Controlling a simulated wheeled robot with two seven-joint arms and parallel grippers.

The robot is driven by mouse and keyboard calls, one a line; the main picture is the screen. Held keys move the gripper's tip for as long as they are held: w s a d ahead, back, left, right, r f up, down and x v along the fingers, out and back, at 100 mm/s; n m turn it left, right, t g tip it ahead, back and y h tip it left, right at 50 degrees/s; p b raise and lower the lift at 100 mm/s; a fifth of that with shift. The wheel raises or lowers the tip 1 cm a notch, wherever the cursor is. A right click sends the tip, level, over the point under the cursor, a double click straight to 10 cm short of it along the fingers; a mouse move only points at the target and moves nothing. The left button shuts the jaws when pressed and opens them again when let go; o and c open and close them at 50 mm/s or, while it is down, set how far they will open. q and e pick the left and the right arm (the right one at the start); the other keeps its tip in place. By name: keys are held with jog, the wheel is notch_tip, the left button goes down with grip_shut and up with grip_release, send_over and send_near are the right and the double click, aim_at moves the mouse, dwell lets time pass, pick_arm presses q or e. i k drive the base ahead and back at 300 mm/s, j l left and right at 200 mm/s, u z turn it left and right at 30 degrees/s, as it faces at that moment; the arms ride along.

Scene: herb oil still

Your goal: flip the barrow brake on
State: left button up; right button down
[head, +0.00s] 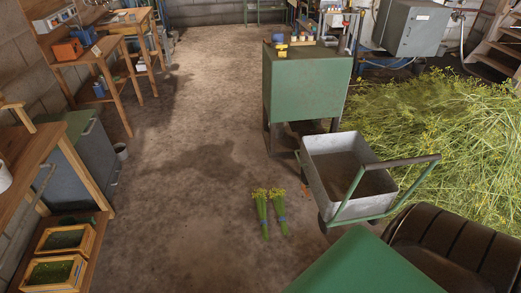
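The barrow (318,172) stands right of the middle. It has a grey metal tray, open at the top, and a green tube frame. Its dark push bar (402,162) points toward the right and near side. The tray looks empty. I cannot make out a brake lever on it or which way a brake is set. The barrow's lower right side is partly hidden behind its frame and the green surface in front. Neither of my grippers is in view.
Two tied herb bundles (270,212) lie on the floor left of the barrow. A green cabinet (305,85) stands behind it, and a large heap of cut herbs (440,125) lies to the right. A green surface (365,268) fills the near foreground. The floor to the left is open.

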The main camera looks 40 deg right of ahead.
aim_at(304, 188)
jog(key=i+z, duration=0.15)
jog(key=i, duration=0.3)
jog(key=i+j+z, duration=0.2)
jog(key=i, duration=0.25)
jog(key=i+j+z, duration=0.15)
jog(key=i, duration=0.35)
jog(key=i+j+z, duration=0.2)
jog(key=i, duration=0.2)
jog(key=i+z, duration=0.45)
jog(key=i+j+z, duration=0.15)
jog(key=i+z, duration=0.15)
jog(key=z, duration=0.15)
jog(key=i+j+z, duration=0.25)
jog(key=z, duration=0.2)
jog(key=i+j+z, duration=0.75)
jog(key=j, duration=0.2)
jog(key=j+z, duration=0.2)
jog(key=i+j+z, duration=0.2)
jog(key=j, duration=0.25)
jog(key=k, duration=0.05)
